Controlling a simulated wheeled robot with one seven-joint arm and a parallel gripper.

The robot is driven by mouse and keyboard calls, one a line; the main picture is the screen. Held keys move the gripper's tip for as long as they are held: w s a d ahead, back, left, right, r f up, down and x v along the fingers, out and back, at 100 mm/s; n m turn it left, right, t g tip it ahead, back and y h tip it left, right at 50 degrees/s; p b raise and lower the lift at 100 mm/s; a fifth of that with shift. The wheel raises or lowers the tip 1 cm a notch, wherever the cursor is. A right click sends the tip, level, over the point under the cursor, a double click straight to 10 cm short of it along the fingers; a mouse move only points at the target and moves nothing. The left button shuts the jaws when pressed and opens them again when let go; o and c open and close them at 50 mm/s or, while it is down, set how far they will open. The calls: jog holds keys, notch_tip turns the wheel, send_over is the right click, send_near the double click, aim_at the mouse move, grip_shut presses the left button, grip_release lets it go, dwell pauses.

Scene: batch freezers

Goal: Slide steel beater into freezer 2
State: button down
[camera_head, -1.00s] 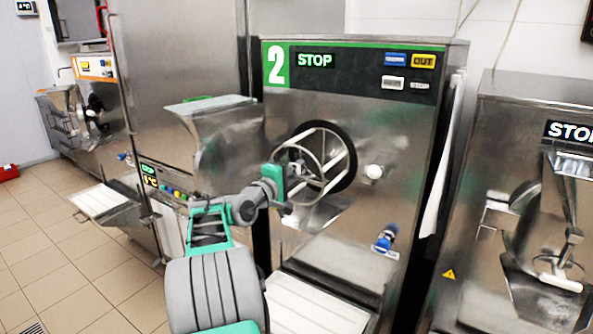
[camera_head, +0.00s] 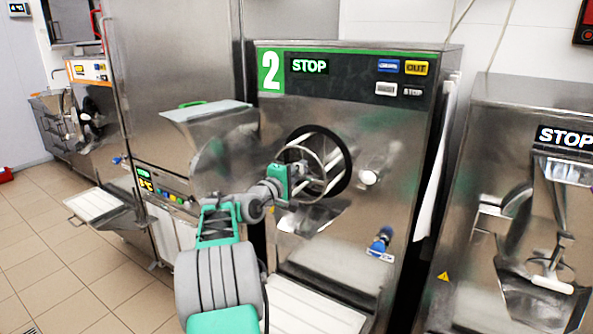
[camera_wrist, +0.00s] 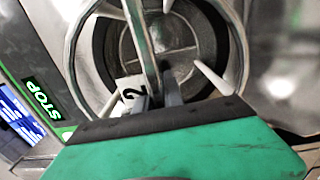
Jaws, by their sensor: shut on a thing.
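Freezer 2 (camera_head: 350,215) is a steel machine with a green-edged dark panel and a round dark-rimmed opening (camera_head: 343,180) in its front. The steel beater (camera_head: 319,163) is a round frame with bars, at the mouth of this opening and partly inside it. My gripper (camera_head: 295,180) is in front of the opening, shut on the beater. In the wrist view, the beater's ring and bar (camera_wrist: 139,35) line up roughly with the round chamber (camera_wrist: 185,50), and a tag marked 2 (camera_wrist: 132,90) shows by the fingers. How deep the beater reaches is hidden.
An open hopper-like door (camera_head: 215,135) stands left of the opening. A blue tap (camera_head: 381,241) and a white shelf (camera_head: 310,305) are below. Another freezer (camera_head: 530,200) stands at the right, with a gap between.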

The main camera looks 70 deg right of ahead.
jog(key=shift+s+d+p, duration=0.15)
jog(key=shift+d+p, duration=0.15)
jog(key=shift+d, duration=0.65)
jog(key=shift+s+d+p, duration=0.15)
jog(key=shift+d+p, duration=0.15)
jog(key=shift+d, duration=0.6)
jog(key=shift+d+r, duration=0.1)
jog(key=shift+d, duration=0.05)
jog(key=shift+s+d+f+p, duration=0.15)
jog(key=shift+d+p, duration=0.45)
jog(key=shift+d, duration=0.65)
jog(key=shift+s+d+p, duration=0.3)
jog(key=shift+d+p, duration=0.3)
jog(key=shift+d, duration=0.7)
jog(key=shift+s+d+f+p, duration=0.15)
jog(key=shift+d+p, duration=0.45)
jog(key=shift+d, duration=0.65)
jog(key=shift+f+b, duration=0.3)
jog(key=shift+b, duration=0.05)
jog(key=c, duration=1.4)
grip_release()
jog(key=shift+o, duration=0.2)
jog(key=shift+f, duration=0.2)
